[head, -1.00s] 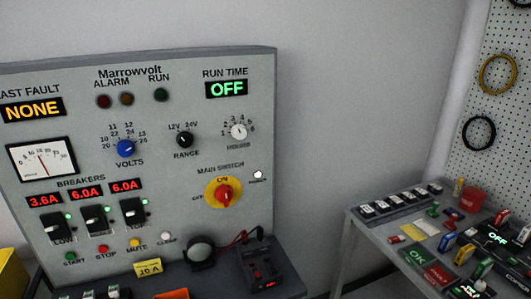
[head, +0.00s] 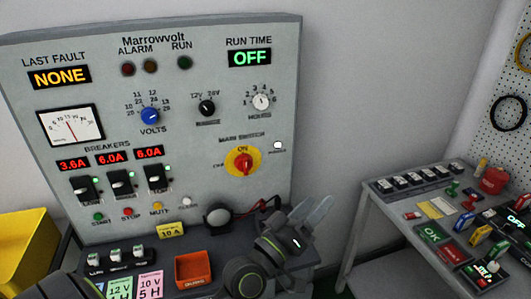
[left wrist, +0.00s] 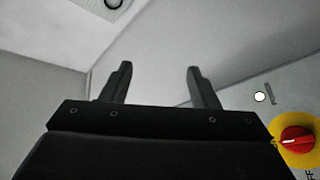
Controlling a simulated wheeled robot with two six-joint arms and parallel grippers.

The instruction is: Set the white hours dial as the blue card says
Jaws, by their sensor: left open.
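The white hours dial (head: 261,102) sits at the upper right of the grey panel (head: 215,60), under the RUN TIME display, with numbers around it. Its exact pointer setting is too small to read surely. A mint-green card (head: 119,287) and a pink card (head: 149,284) reading 10 V 5 H lie at the bottom, partly cut off. My left gripper (head: 313,211) is open and empty, in front of the panel's lower right, below and right of the dial. In the left wrist view its fingers (left wrist: 158,85) are apart with nothing between them.
The red main switch (head: 243,162) on its yellow plate is below the dial; it also shows in the left wrist view (left wrist: 297,139). The blue volts knob (head: 150,116) and black range knob (head: 207,107) are left of the dial. An orange tray (head: 193,270) is below.

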